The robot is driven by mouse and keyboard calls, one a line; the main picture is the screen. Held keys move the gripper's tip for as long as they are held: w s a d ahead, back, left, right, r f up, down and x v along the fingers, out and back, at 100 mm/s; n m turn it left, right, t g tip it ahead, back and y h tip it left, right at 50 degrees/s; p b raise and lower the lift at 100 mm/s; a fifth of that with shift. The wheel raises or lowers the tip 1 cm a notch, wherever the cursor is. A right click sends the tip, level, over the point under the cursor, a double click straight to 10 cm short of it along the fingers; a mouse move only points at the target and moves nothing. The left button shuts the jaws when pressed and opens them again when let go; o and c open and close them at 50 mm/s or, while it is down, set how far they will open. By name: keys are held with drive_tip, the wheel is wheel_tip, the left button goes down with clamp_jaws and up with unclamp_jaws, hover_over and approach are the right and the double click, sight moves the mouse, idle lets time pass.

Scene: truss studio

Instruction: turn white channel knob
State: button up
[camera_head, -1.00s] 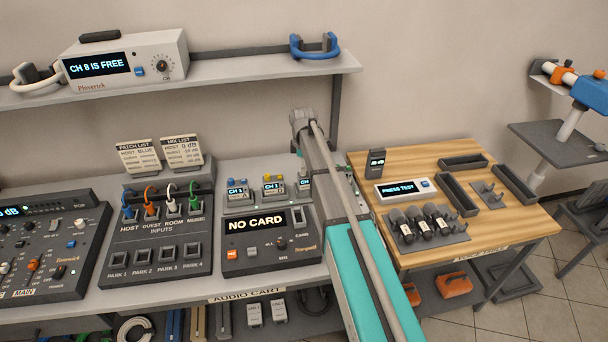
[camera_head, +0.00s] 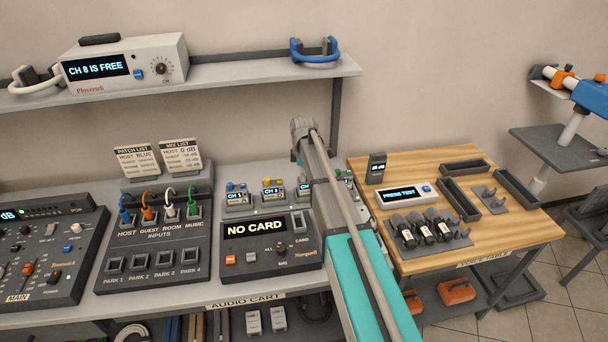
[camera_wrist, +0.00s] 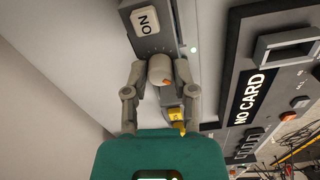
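A whitish, round channel knob (camera_wrist: 160,69) with a small orange mark stands between the fingers of my gripper (camera_wrist: 160,66) in the wrist view. One finger is on each side of it, apart, with a thin gap visible at least on the left. My gripper looks open around the knob. In the head view my arm hides the gripper and this knob. A small channel box (camera_head: 304,192) reading CH shows partly beside my arm. To its left are a box reading CH 8 (camera_head: 271,195) with a yellow-orange knob and one reading CH 1 (camera_head: 236,198) with a blue knob.
The NO CARD panel (camera_head: 266,249) lies in front of the boxes; it also shows in the wrist view (camera_wrist: 262,90). A yellow part (camera_wrist: 177,115) is close below my fingers there. A shelf (camera_head: 220,75) runs above. A wooden table (camera_head: 500,235) stands right.

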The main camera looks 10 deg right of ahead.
clamp_jaws()
drive_tip(key=shift+d, duration=0.15)
drive_tip(key=shift+a, duration=0.2)
